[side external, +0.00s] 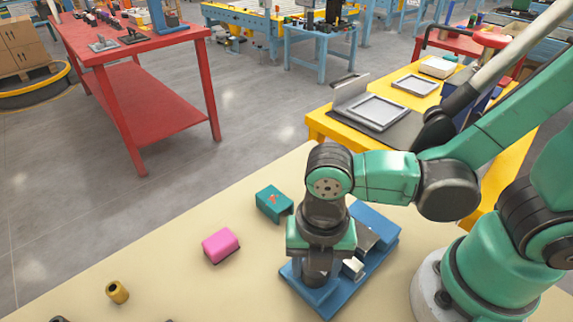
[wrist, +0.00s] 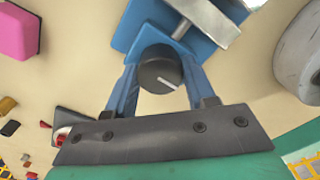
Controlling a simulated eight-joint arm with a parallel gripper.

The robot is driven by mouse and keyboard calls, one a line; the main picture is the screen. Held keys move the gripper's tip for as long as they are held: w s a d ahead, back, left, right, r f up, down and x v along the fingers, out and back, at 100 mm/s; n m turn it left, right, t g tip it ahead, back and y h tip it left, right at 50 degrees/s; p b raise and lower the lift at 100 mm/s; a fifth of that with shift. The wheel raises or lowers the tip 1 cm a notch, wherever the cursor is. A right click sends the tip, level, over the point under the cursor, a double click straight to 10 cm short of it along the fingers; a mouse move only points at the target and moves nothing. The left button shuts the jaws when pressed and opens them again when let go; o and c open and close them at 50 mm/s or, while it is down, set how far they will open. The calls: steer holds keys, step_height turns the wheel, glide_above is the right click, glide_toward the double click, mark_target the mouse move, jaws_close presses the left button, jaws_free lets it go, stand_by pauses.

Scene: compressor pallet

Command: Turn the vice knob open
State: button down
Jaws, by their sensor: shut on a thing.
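The blue vice (side external: 375,226) lies on the beige table, partly hidden behind my gripper (side external: 316,278) in the side external view. In the wrist view the vice's blue body (wrist: 140,35) and metal jaw (wrist: 205,18) show at the top. The round black knob (wrist: 160,72) with a white line sits at the end of the vice, and the line runs slanted. My gripper (wrist: 160,85) points down over the knob, with one blue finger on each side. The fingers are shut on the knob. In the side external view the knob is hidden by my gripper.
A teal block (side external: 273,203) with a red mark, a pink block (side external: 221,246) and a small yellow-brown cylinder (side external: 117,292) lie on the table (side external: 180,270) left of the vice. The table is clear between them. A yellow table (side external: 320,125) with metal trays stands behind.

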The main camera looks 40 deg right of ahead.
stand_by(0.3)
steer(key=shift+c, duration=1.4)
jaws_free()
steer(key=shift+r, duration=0.15)
steer(key=shift+r, duration=2.7)
